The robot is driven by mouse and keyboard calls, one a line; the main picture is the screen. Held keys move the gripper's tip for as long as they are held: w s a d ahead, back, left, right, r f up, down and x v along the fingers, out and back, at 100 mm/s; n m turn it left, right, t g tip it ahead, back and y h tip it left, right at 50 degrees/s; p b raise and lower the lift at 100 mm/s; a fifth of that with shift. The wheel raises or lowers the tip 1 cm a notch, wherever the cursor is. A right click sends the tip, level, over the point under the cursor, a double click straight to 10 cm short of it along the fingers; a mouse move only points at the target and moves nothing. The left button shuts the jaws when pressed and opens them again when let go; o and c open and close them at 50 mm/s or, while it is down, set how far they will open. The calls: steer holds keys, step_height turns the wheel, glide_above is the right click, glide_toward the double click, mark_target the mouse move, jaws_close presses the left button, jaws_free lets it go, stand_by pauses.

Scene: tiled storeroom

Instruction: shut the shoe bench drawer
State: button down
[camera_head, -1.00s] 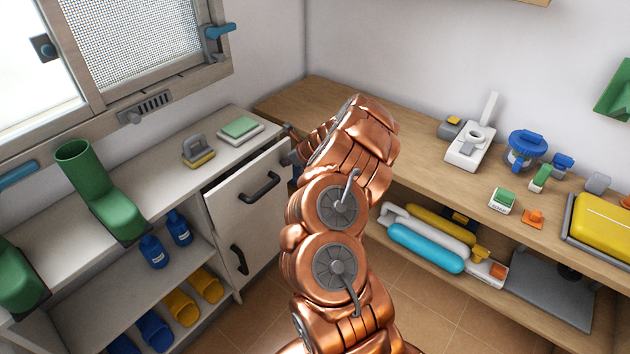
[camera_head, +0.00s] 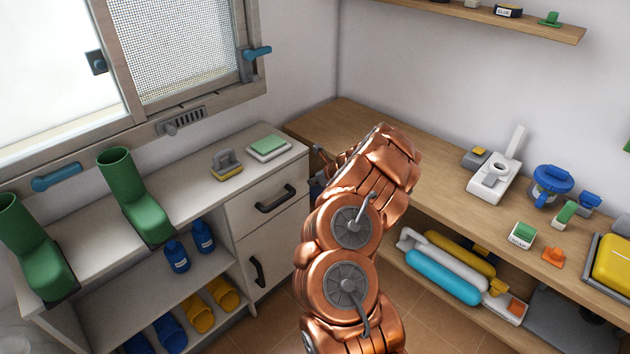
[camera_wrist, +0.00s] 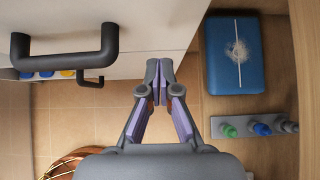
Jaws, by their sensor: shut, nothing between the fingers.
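The shoe bench drawer (camera_head: 266,196) is the upper white front with a dark bar handle (camera_head: 275,199). In the head view it looks flush with the bench front, with no clear gap under the top. In the wrist view the drawer front (camera_wrist: 155,22) fills the upper left, its handle (camera_wrist: 65,45) standing out. My gripper (camera_wrist: 160,66) is shut and empty, its tips near the right end of the white front; I cannot tell whether they touch. In the head view my arm mostly hides the gripper, just right of the drawer.
A lower door handle (camera_head: 257,271) sits below the drawer. Green boots (camera_head: 135,197), a brush (camera_head: 227,164) and a green-topped block (camera_head: 268,146) stand on the bench. A wooden counter (camera_head: 420,160) runs right. A blue box (camera_wrist: 233,55) lies right of my gripper. Tiled floor is clear.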

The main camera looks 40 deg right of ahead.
steer(key=v, duration=0.9)
steer(key=shift+r, duration=0.1)
